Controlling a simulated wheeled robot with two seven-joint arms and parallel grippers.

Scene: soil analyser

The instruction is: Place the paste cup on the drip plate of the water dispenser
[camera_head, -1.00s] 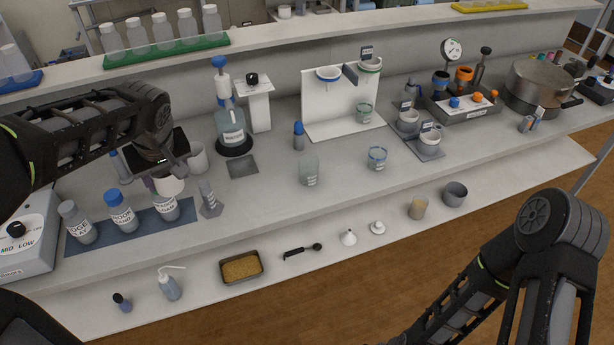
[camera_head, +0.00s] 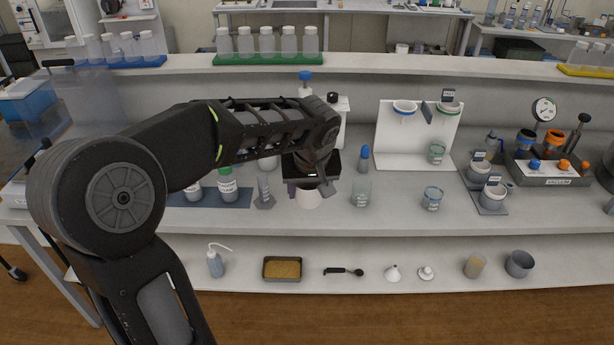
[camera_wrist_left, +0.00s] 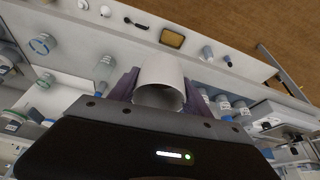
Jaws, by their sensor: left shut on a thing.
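The white paste cup (camera_head: 308,199) is between the fingers of my left gripper (camera_head: 308,186), which is shut on it above the worktop. In the left wrist view the cup (camera_wrist_left: 161,72) lies between the two purple-grey fingers (camera_wrist_left: 158,90), its open end towards the camera. My right gripper is out of view.
A clear beaker (camera_head: 361,192) stands close right of the held cup. A grey stand (camera_head: 264,194) and labelled bottles (camera_head: 228,186) are to the left. A blue-capped bottle (camera_head: 364,158) stands behind the beaker. A lower shelf holds a sand tray (camera_head: 282,268).

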